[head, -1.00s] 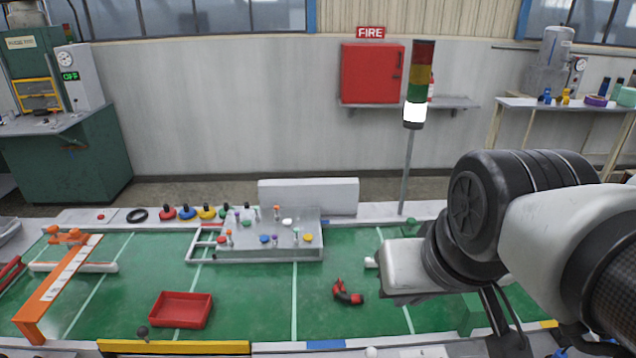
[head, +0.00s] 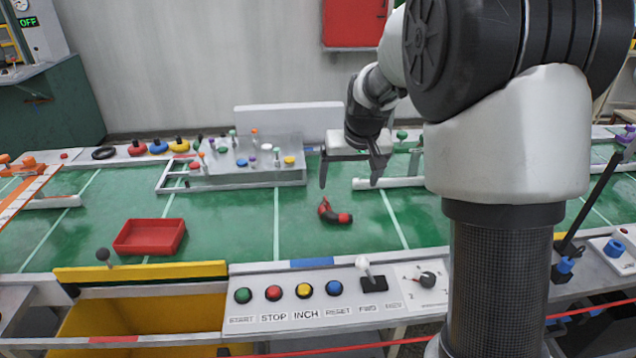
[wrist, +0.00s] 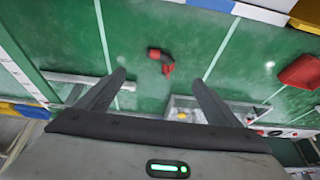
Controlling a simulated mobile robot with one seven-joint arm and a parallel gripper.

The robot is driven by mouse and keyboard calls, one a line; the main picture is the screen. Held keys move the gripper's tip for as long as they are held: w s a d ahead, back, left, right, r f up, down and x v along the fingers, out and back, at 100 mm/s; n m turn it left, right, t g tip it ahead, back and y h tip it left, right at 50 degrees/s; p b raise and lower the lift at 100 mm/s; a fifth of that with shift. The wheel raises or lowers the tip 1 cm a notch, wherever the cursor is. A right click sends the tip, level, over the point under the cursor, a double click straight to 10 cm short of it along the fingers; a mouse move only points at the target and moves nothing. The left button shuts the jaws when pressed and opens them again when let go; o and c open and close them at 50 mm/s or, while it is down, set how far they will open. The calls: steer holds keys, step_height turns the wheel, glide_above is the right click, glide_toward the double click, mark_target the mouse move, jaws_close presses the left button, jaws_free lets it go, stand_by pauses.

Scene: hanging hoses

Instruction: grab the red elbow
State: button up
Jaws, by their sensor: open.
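The red elbow (head: 334,213) is a short curved red pipe piece with dark parts. It lies on the green belt surface (head: 240,222), right of the red tray. My gripper (head: 349,184) is above the belt, just beyond and to the right of the elbow in the head view. Its two fingers point down, spread apart and empty. In the wrist view the elbow (wrist: 162,60) lies ahead of the open fingers (wrist: 158,78), between their lines and apart from them.
A red tray (head: 150,237) stands on the belt at left. A raised grey panel with coloured knobs (head: 245,160) is behind it. A button console (head: 330,290) runs along the front edge. A white rail (head: 395,183) lies right of the gripper. The belt around the elbow is clear.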

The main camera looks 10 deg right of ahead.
steer(key=b, duration=0.3)
glide_above(338, 219)
steer(key=s, duration=0.2)
steer(key=f, duration=1.3)
steer(key=shift+w+d+f, duration=0.1)
steer(key=shift+d, duration=0.15)
steer(key=shift+b+x, duration=0.7)
steer(key=shift+x, duration=2.05)
steer(key=shift+a, duration=0.1)
steer(key=shift+c, duration=0.5)
steer(key=c, duration=1.3)
